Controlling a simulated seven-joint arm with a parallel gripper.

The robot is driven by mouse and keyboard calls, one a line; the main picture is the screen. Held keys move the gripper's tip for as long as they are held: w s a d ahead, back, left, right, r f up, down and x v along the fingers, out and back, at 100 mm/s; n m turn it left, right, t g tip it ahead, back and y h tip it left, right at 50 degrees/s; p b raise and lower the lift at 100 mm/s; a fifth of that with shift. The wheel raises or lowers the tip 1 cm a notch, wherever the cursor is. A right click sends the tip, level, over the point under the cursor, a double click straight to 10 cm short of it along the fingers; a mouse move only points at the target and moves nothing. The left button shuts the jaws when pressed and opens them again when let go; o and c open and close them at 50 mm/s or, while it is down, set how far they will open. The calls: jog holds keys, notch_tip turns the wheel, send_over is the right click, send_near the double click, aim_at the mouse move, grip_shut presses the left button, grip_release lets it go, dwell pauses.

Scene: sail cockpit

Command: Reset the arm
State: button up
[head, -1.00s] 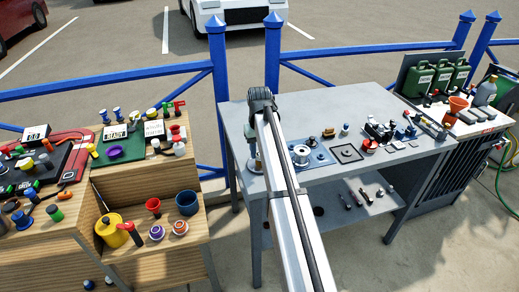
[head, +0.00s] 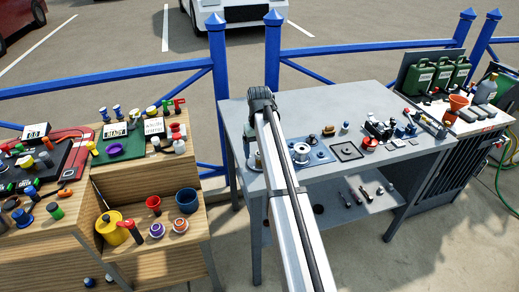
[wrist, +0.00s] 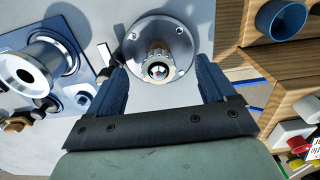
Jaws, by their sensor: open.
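My arm reaches over the grey workbench (head: 232,117) in the head view, and its dark end hides my gripper there. In the wrist view my gripper (wrist: 160,68) is open, with its two blue fingers apart. A round metal flange (wrist: 140,35) with a brass-coloured centre fitting (wrist: 158,66) lies in the gap between the fingers. I cannot tell whether the fingers touch it. Nothing is visibly held.
A silver drum (head: 300,152) on a blue plate stands just right of my arm. It also shows at left in the wrist view (wrist: 45,62). Wooden shelves (head: 150,205) with cups and small parts stand left. Green cans (head: 440,72) stand far right.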

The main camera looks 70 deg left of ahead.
jog(key=shift+w+r, duration=0.1)
jog(key=shift+r, duration=3.15)
